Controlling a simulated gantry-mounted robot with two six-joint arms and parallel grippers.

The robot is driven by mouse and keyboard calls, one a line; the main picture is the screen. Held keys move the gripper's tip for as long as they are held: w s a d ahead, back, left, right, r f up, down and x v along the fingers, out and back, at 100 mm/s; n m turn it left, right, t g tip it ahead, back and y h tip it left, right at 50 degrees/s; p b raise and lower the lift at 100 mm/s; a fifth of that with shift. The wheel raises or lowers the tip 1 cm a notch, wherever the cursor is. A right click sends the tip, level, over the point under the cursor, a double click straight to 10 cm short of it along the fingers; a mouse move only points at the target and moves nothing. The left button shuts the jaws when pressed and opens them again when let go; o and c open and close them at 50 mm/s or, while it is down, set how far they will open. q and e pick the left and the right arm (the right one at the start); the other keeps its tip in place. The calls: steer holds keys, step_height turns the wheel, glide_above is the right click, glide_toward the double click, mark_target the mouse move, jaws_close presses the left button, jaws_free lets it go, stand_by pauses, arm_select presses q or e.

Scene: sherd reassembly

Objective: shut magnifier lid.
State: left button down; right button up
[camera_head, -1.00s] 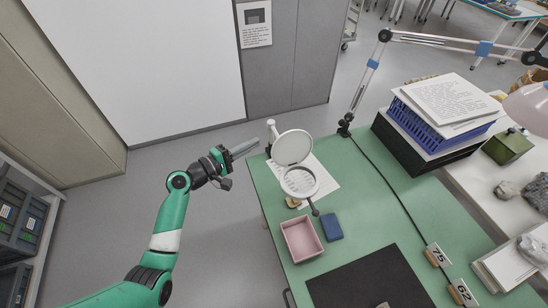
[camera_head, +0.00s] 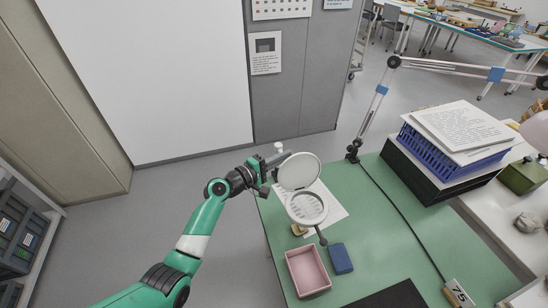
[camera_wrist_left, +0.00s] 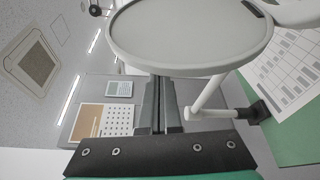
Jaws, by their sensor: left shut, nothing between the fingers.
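The magnifier stands at the back left of the green table. Its round whitish lid (camera_head: 299,172) is open, tilted up above the lens ring (camera_head: 307,208). In the left wrist view the lid (camera_wrist_left: 190,35) fills the top as a large pale disc. My left gripper (camera_head: 276,160) is shut and empty, close behind the lid's left side. Its fingers (camera_wrist_left: 160,105) point at the disc in the wrist view, and the disc hides their tips. I cannot tell whether they touch it. My right gripper is not in view.
A printed sheet (camera_head: 333,207) lies under the magnifier. A pink tray (camera_head: 307,271) and a blue box (camera_head: 340,258) sit nearer the front. A lamp arm (camera_head: 371,120) rises behind. Stacked crates (camera_head: 440,165) stand at right.

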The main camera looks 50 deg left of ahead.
mark_target(297, 170)
arm_select(q)
steer(key=shift+s+d+r, duration=0.15)
steer(key=shift+s+d, duration=0.05)
steer(key=shift+d, duration=0.25)
steer(key=shift+s+d+r, duration=0.1)
steer(key=shift+s+d, duration=0.1)
steer(key=shift+d, duration=0.2)
steer(key=shift+d, duration=0.2)
steer(key=shift+s+r+m, duration=0.1)
steer(key=shift+s+m, duration=0.05)
steer(key=shift+m, duration=0.15)
